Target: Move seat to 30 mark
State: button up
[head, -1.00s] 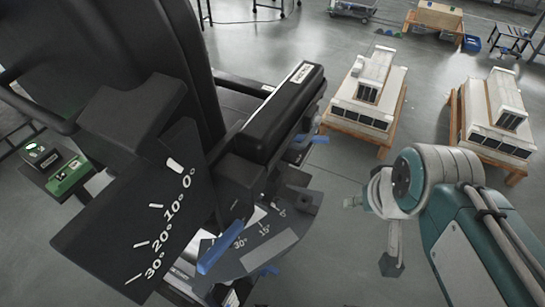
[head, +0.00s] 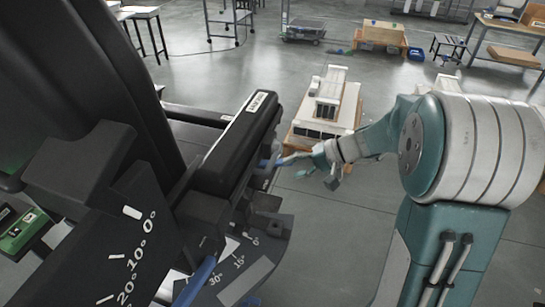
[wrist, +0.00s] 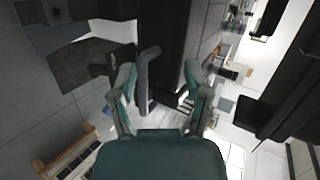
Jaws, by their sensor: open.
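The black seat (head: 228,150) fills the left of the head view, with its tall backrest (head: 95,75) behind. An upper dark scale plate (head: 105,260) shows 0°, 10° and 20°, with a white mark beside 0°. A lower scale plate (head: 265,255) shows 15° and 30°; its other figure is unclear. A blue lever (head: 195,282) stands beside the lower plate. My gripper (head: 290,160) is open at the seat's right side, close to another blue part. In the wrist view, a dark lever-like bar (wrist: 147,82) appears between my open fingers (wrist: 160,75); contact cannot be told.
A wooden pallet with white units (head: 325,108) stands behind my gripper. A green box (head: 22,232) is at the far left. Carts and workbenches (head: 505,35) line the back.

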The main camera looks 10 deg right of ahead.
aim_at(274, 159)
jog(key=w+d+f+m+t+y, duration=0.2)
jog(key=w+d+f+t+y, duration=0.15)
jog(key=w+d+f, duration=0.35)
jog(key=shift+t+h, duration=0.35)
jog(key=shift+h, duration=0.1)
jog(key=x, duration=1.2)
jog(key=shift+w+r, duration=0.35)
grip_shut()
